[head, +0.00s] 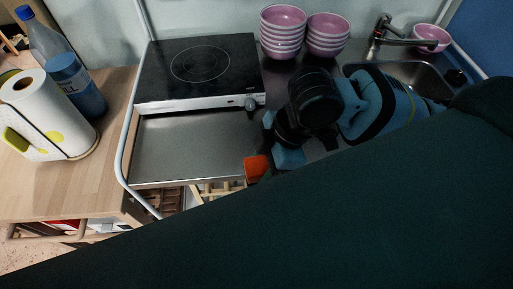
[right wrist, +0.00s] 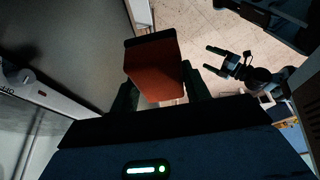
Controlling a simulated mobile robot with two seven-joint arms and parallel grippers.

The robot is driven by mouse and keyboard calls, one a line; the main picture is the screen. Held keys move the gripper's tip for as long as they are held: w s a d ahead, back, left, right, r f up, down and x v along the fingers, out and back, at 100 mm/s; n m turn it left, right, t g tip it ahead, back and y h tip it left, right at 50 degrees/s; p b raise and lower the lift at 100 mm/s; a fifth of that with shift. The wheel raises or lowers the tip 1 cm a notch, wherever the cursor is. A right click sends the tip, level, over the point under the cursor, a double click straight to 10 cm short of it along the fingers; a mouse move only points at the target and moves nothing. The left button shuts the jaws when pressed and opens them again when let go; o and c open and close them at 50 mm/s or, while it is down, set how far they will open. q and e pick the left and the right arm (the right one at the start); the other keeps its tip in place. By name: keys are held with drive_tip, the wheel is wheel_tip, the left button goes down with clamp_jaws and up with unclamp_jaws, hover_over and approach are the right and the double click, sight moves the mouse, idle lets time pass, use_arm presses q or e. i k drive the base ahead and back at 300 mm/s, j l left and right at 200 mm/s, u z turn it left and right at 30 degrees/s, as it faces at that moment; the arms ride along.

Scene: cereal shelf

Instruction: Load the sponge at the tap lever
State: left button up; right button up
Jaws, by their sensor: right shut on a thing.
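My right gripper (head: 271,160) is shut on an orange-red sponge (head: 256,168) with a dark layer on one side. It holds the sponge at the front edge of the steel counter, below the hob. The sponge shows between the fingers in the right wrist view (right wrist: 152,70). The tap (head: 384,30) stands behind the sink at the back right, well apart from the sponge; its lever is too small to make out clearly. My left gripper (right wrist: 210,58) shows in the right wrist view, open and empty over the floor.
Stacks of pink bowls (head: 284,32) stand between the black hob (head: 200,64) and the tap. Another pink bowl (head: 432,38) sits right of the tap. My right arm hides part of the sink (head: 425,72). A paper roll (head: 45,115) and bottles stand left. The steel counter (head: 190,145) is clear.

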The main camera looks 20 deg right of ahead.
sight(387, 26)
drive_tip(key=i+l+z, duration=0.7)
drive_tip(key=l, duration=0.15)
